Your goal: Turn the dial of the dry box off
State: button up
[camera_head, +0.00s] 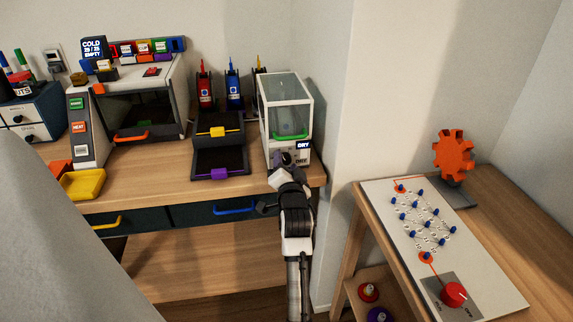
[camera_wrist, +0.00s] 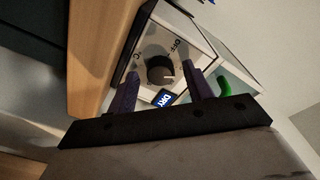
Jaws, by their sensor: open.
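The dry box (camera_head: 287,100) is a white-framed box with clear walls at the right end of the workbench. A green handle (camera_head: 290,136) and a blue DRY label (camera_head: 303,145) show on its front. In the wrist view the dark round dial (camera_wrist: 160,69) sits on its white front panel (camera_wrist: 187,50), with OFF and °C printed beside it and a pale pointer mark on it. My gripper (camera_wrist: 160,85) is open, its two purple fingers on either side of the dial in the picture. Whether they touch it cannot be told. In the head view my gripper (camera_head: 288,160) hides the dial.
Drawers with yellow and blue handles (camera_head: 235,209) lie below the bench top. A wall corner (camera_head: 335,120) stands close to the right, with a side table beyond.

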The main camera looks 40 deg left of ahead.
jog(key=c, duration=1)
jog(key=shift+o, duration=0.2)
jog(key=shift+n, duration=0.4)
jog(key=shift+f+n+b, duration=0.15)
jog(key=shift+n+b, duration=0.5)
jog(key=shift+n, duration=0.35)
jog(key=n+b, duration=0.1)
jog(key=n, duration=0.2)
jog(key=shift+n+b, duration=0.3)
jog(key=n+y+b, duration=0.1)
jog(key=n+b, duration=0.1)
jog(key=n, duration=0.3)
jog(key=shift+n, duration=0.4)
jog(key=shift+b, duration=0.3)
